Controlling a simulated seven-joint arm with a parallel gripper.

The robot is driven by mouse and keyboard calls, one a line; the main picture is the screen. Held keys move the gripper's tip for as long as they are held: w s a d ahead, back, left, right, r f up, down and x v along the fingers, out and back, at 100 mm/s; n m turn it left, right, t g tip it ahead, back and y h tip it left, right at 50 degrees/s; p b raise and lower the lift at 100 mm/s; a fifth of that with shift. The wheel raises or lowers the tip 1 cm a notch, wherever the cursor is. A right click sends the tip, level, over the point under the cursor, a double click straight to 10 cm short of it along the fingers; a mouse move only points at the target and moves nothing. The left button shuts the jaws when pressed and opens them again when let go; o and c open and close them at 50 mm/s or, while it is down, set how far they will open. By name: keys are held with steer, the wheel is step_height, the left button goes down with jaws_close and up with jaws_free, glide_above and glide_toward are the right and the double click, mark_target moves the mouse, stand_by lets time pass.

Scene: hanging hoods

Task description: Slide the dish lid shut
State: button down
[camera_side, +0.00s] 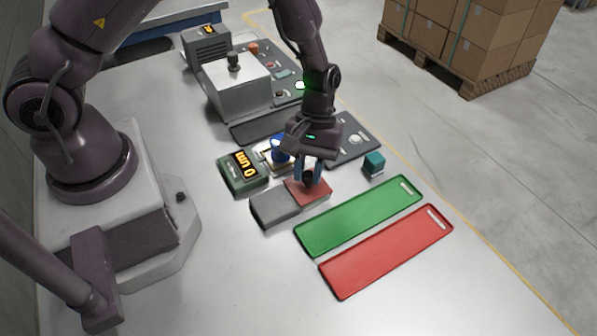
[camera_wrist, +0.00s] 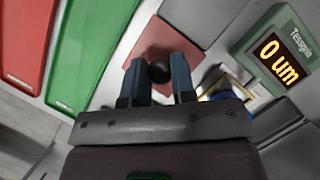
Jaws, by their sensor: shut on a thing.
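A low box has a dull-red square plate (camera_side: 309,192) at its right end and a grey part (camera_side: 273,207) at its left end. I take the red plate, with its dark round knob (camera_wrist: 158,72), for the dish lid. The plate (camera_wrist: 172,38) and the grey part (camera_wrist: 205,15) also show side by side in the wrist view. My gripper (camera_side: 308,179) points down over the red plate, its blue-grey fingers shut on the knob. The fingers partly cover the knob, and how far the plate covers the dish cannot be told.
A green gauge (camera_side: 242,173) reading "0 um" stands just behind the box, near a blue item (camera_side: 279,150). A green tray (camera_side: 360,215) and a red tray (camera_side: 388,250) lie in front, to the right. A teal cube (camera_side: 374,163) sits right of my gripper.

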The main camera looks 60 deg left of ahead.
steer(key=shift+w, duration=0.3)
steer(key=c, duration=0.9)
jaws_free()
steer(key=shift+c, duration=0.2)
steer(key=v, duration=1.3)
steer(key=shift+s, duration=0.2)
steer(key=s+a+r+m+t+y, duration=0.3)
steer(key=s+r+m+t, duration=0.6)
steer(key=s+r, duration=0.7)
step_height(320, 180, up, 3)
steer(key=shift+s+a, duration=0.35)
steer(key=shift+a, duration=0.2)
